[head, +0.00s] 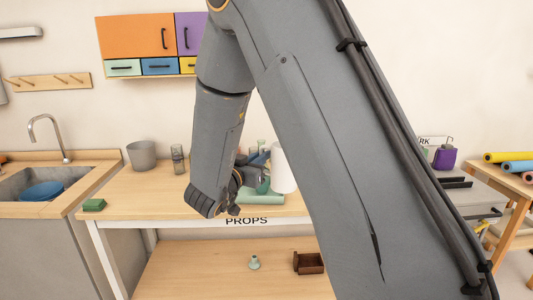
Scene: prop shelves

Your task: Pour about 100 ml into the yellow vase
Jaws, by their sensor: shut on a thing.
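My gripper (257,178) is at the props table, partly hidden behind my own wrist. It appears shut on a white upright cylinder (283,168), though the contact is hard to make out. My arm hides the cylinder's right edge, and its opening and contents cannot be seen. No yellow vase shows in this view; my arm covers much of the middle and right.
The props table (125,190) carries a grey pot (141,155), a clear glass (178,159), a green block (94,205) and a pale green item (262,198). The lower shelf holds a small pale green vase (254,262) and a brown box (309,263).

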